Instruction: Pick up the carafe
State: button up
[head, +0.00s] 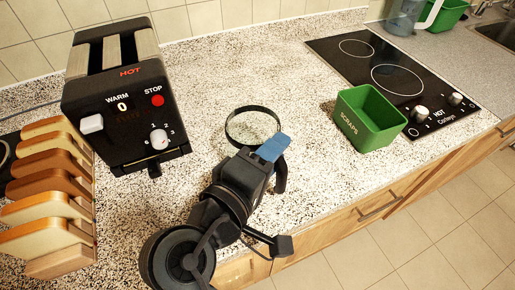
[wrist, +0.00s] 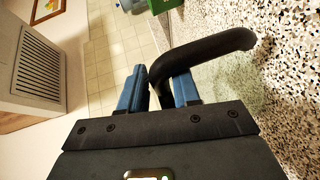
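The carafe is clear glass with a black rim band (head: 253,112) and stands on the speckled counter in the middle of the head view. Its glass is hard to see against the counter. Its black handle (wrist: 205,47) shows large in the wrist view, curving from the right down between my fingers. My gripper (head: 273,147) is at the near side of the carafe. In the wrist view its two blue fingers (wrist: 159,88) lie one on each side of the handle, which fills the gap. My gripper looks shut on the handle. Its hold on the lower handle is partly hidden.
A black toaster (head: 117,110) and a rack of bread slices (head: 50,200) stand at the left. A green scraps bin (head: 365,122) stands to the right, in front of a black hob (head: 385,60). A bluish jug (head: 403,17) is at the back right. The counter behind the carafe is clear.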

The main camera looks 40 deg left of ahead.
grip_shut()
dwell(0.6)
